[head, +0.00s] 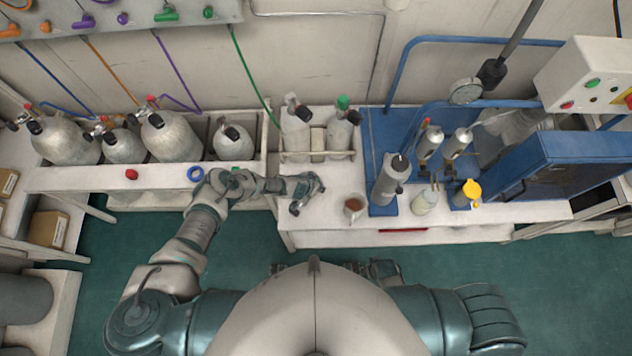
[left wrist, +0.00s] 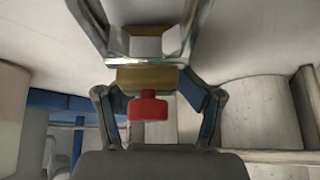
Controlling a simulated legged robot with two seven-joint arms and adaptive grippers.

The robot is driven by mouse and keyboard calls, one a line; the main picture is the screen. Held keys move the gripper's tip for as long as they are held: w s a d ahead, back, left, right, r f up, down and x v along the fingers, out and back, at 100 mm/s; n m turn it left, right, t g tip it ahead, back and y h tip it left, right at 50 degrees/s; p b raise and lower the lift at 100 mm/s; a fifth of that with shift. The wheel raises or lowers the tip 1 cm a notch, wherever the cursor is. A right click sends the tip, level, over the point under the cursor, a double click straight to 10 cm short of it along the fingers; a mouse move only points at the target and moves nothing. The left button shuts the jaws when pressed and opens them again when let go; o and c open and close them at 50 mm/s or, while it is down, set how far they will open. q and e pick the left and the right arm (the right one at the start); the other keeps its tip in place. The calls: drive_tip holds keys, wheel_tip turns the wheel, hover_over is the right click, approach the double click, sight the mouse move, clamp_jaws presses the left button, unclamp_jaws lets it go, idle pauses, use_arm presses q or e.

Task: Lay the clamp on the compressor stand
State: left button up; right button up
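My left gripper (head: 305,190) is over the white counter, left of the mug. In the left wrist view a brass block with a red knob (left wrist: 147,107) and a silver frame sits between my left fingers. I take it to be the clamp, and the fingers appear closed on it. In the head view the clamp cannot be made out against the gripper. The blue compressor stand (head: 376,135) is on the right of the counter, apart from the gripper. Grey parts beyond my torso look like my right gripper (head: 375,269), mostly hidden; its fingers cannot be read.
A brown-filled mug (head: 354,206) stands between my left gripper and the stand. Grey cylinders, a jar (head: 425,202) and a yellow-topped item (head: 470,191) crowd the stand's front. Two racked bottles (head: 296,128) stand behind the gripper. A blue ring (head: 196,174) lies to the left.

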use_arm(q)
drive_tip(key=shift+s+a+f, duration=0.15)
drive_tip(key=shift+s+f, duration=0.1)
drive_tip(key=shift+f, duration=0.15)
drive_tip(key=shift+a+r, duration=0.15)
drive_tip(key=v, duration=1.2)
drive_tip(key=shift+w+r, duration=0.1)
drive_tip(key=shift+w, duration=0.05)
